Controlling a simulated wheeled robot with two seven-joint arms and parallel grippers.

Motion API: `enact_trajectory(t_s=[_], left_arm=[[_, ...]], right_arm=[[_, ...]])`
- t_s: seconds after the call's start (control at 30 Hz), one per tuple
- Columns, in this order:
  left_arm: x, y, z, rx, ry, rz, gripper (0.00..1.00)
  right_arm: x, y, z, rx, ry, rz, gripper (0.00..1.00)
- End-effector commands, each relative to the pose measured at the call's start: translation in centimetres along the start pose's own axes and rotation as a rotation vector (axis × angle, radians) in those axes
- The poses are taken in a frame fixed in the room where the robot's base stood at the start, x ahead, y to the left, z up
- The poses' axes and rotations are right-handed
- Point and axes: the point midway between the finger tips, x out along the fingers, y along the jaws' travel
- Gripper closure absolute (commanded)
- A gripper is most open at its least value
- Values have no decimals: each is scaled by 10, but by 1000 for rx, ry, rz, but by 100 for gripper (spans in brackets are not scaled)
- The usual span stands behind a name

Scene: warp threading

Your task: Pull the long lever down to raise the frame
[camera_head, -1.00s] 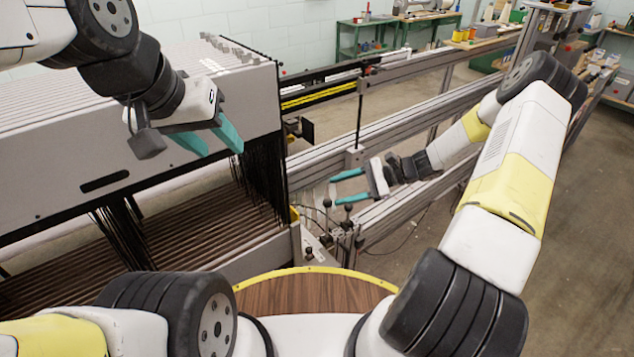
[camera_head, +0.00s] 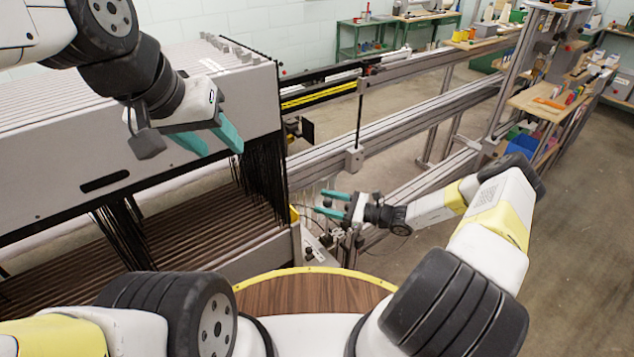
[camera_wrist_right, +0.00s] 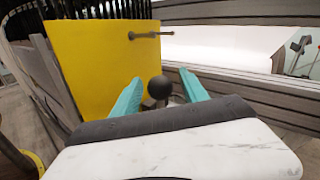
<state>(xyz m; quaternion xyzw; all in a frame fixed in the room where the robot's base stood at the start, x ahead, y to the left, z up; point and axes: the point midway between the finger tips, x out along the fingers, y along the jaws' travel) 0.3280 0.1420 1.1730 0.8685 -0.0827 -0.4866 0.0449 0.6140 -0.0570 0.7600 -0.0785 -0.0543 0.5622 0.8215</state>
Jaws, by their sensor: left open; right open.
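A black ball knob (camera_wrist_right: 159,87), which looks like a lever's end, shows between the open teal fingers of my right gripper (camera_wrist_right: 161,80) in the right wrist view. I cannot tell how long its lever is or whether a finger touches it. In the head view my right gripper (camera_head: 319,202) is at the loom's near corner, fingers pointing left, above short black-knobbed controls (camera_head: 309,251). My left gripper (camera_head: 219,146) is open and empty in front of the stacked grey frames (camera_head: 150,130).
A yellow plate (camera_wrist_right: 100,60) with a small rod stands just left of the knob in the wrist view. Metal rails (camera_head: 430,120) run to the back right, with an upright thin rod (camera_head: 360,118) on them. Floor (camera_head: 575,230) is clear at right.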

Motion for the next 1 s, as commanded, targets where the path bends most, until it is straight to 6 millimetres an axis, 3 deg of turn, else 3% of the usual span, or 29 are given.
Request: enact_trajectory(t_s=[0.2,0.5,0.77,1.0], left_arm=[[0,0,0,0,0,0,54],[0,0,0,0,0,0,54],[0,0,0,0,0,0,54],[0,0,0,0,0,0,54]], right_arm=[[22,0,0,-1,0,1,48],[25,0,0,-2,1,0,48],[25,0,0,-2,1,1,97],[25,0,0,-2,1,1,100]])
